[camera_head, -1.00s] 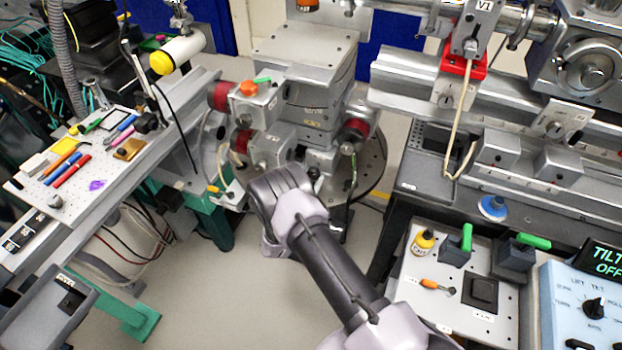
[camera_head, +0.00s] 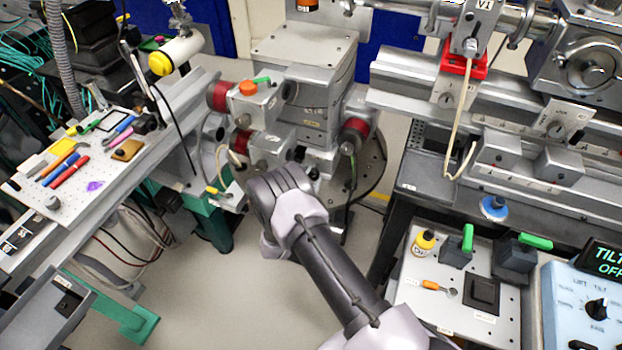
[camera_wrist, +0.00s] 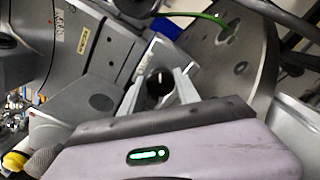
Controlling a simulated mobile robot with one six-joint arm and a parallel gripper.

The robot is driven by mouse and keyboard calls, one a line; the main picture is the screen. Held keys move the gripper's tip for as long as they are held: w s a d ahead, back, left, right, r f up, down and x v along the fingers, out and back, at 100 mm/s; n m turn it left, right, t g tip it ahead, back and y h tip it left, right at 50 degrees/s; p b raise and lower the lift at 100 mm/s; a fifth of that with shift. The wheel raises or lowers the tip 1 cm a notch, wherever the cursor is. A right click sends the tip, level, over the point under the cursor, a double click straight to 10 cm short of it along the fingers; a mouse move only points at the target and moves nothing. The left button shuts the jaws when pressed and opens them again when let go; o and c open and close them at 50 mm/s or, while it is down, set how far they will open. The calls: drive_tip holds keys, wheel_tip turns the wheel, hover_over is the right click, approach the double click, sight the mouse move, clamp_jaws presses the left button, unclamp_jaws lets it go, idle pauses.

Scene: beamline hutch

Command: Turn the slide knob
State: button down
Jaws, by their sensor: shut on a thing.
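The slide knob (camera_wrist: 160,84) is a dark round knob with a pale mark, seen in the wrist view between the two fingers of my gripper (camera_wrist: 160,90). The gripper is shut on it, one finger on each side. In the head view my wrist reaches the lower front of the grey metal stage stack (camera_head: 303,75), and it hides the fingers and the knob there. The stack's grey body (camera_wrist: 75,50) also shows at the left of the wrist view.
Red-capped motors (camera_head: 353,132) and grey blocks (camera_head: 268,148) crowd close around my wrist. A tool board (camera_head: 85,165) is at left. Open floor (camera_head: 200,300) lies at lower left.

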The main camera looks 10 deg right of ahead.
drive_tip(key=c, duration=0.9)
unclamp_jaws()
drive_tip(key=p+v, duration=0.5)
drive_tip(key=v, duration=1.2)
drive_tip(key=shift+s, duration=0.2)
drive_tip(key=shift+a, duration=0.15)
